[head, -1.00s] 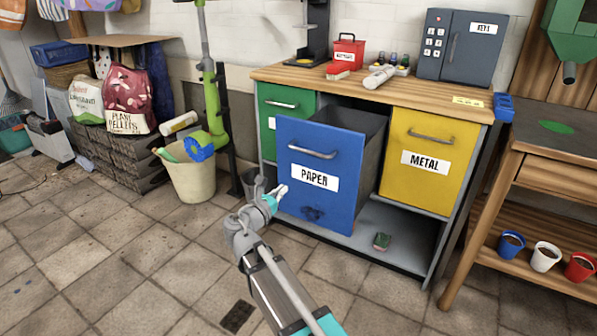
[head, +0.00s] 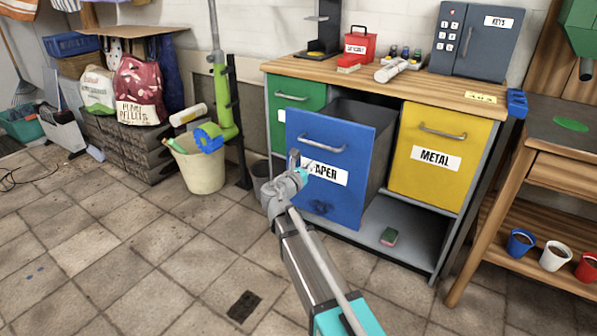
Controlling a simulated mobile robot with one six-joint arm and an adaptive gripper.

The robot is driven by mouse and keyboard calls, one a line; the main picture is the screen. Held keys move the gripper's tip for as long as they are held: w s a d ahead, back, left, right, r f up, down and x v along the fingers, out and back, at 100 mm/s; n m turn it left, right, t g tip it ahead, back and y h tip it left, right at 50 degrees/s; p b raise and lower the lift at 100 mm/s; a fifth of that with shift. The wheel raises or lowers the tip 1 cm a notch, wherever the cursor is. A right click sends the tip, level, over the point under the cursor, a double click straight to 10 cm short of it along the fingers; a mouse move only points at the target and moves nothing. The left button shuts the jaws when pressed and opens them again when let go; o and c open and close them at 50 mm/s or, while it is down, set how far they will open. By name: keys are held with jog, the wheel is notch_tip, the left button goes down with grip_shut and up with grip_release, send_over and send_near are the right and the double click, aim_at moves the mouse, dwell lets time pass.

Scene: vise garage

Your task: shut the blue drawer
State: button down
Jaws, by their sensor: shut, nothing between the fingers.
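The blue drawer (head: 345,205), labelled PAPER, is pulled out of the workbench cabinet, between the green and the yellow fronts. Its grey side wall and open top show behind the front. It has a grey bar handle (head: 323,149) near its top. My gripper (head: 309,165) is shut and empty, in front of the drawer's left half, below the handle and over the left part of the label. I cannot tell whether the fingertips touch the drawer front.
The green drawer (head: 297,96) and the yellow METAL drawer (head: 440,180) look shut. A cream bucket (head: 202,168) stands to the left. The tiled floor in front is mostly clear.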

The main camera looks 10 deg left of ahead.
aim_at(318, 158)
jog(key=shift+x, duration=1.5)
